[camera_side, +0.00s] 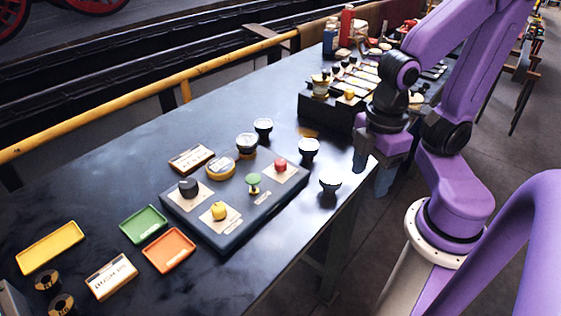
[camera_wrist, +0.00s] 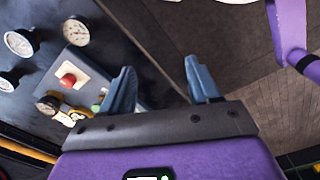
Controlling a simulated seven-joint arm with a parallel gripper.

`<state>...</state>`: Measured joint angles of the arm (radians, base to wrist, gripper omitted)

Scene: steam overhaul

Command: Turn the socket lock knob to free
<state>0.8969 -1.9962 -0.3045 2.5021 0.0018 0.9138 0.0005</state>
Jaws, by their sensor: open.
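A dark control panel (camera_side: 240,214) lies on the bench with a black knob (camera_side: 188,187), a yellow knob (camera_side: 219,210), a green knob (camera_side: 254,181) and a red knob (camera_side: 280,164) on it. I cannot read which one is the socket lock knob. In the wrist view the red knob (camera_wrist: 68,80) shows on its pale plate, left of my fingers; the rest of the panel is partly hidden. My gripper (camera_side: 372,172) is open and empty, with blue fingers pointing down near the bench's right edge, right of the panel. Its fingertips also show in the wrist view (camera_wrist: 160,70).
Several round gauges (camera_side: 308,148) stand around the panel's far and right sides. A green tray (camera_side: 144,224), an orange tray (camera_side: 169,250) and a yellow tray (camera_side: 50,247) lie at left. A dark raised block (camera_side: 330,112) stands farther back. The bench is clear at centre left.

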